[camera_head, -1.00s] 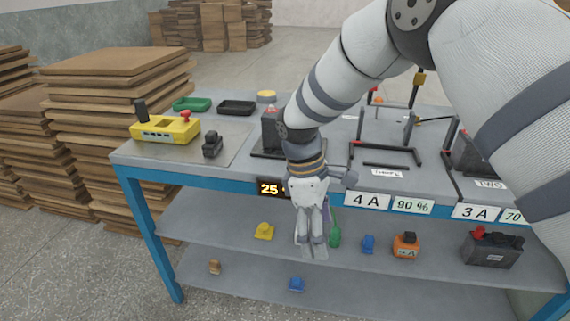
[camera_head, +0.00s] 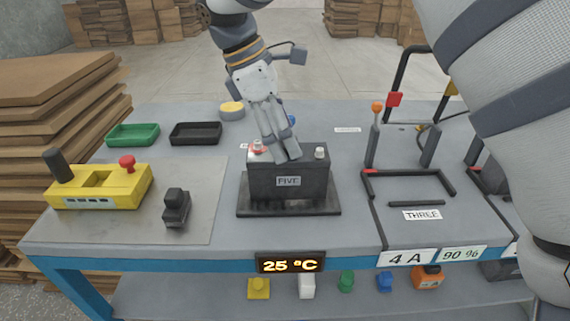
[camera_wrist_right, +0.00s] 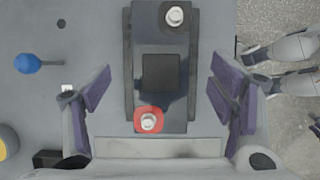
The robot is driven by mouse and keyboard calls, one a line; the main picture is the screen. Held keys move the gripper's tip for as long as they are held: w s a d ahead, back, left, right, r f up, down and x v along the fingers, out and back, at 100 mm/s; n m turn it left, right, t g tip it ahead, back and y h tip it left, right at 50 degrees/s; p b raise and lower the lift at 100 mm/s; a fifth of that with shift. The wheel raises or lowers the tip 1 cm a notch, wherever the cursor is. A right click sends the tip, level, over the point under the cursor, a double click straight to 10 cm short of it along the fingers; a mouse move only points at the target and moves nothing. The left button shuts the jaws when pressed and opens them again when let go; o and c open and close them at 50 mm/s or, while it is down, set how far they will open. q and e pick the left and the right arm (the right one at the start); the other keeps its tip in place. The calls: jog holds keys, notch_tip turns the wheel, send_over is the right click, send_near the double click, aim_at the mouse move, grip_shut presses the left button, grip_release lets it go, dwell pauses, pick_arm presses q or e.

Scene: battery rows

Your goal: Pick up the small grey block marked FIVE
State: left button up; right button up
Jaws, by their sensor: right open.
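The dark grey block marked FIVE (camera_head: 288,181) stands upright on a dark base plate (camera_head: 245,207) on the bench. It has a red-collared terminal on the left and a pale one on the right. My right gripper (camera_head: 280,150) points down at its top and hides part of it. In the right wrist view, the block (camera_wrist_right: 160,110) lies between the open purple-padded fingers of my right gripper (camera_wrist_right: 160,92), with a gap on both sides. My left gripper does not show in the head view.
A yellow control box (camera_head: 100,187) and a small black device (camera_head: 176,207) stand to the left. Green (camera_head: 132,134) and black (camera_head: 196,133) trays lie behind. The frame marked THREE (camera_head: 410,187) stands to the right. A temperature display (camera_head: 290,262) is on the front edge.

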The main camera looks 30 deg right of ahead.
aim_at(295, 161)
jog(key=x, duration=0.6)
jog(key=shift+f, duration=0.45)
jog(key=shift+a, duration=0.1)
grip_shut()
jog(key=shift+r, duration=0.1)
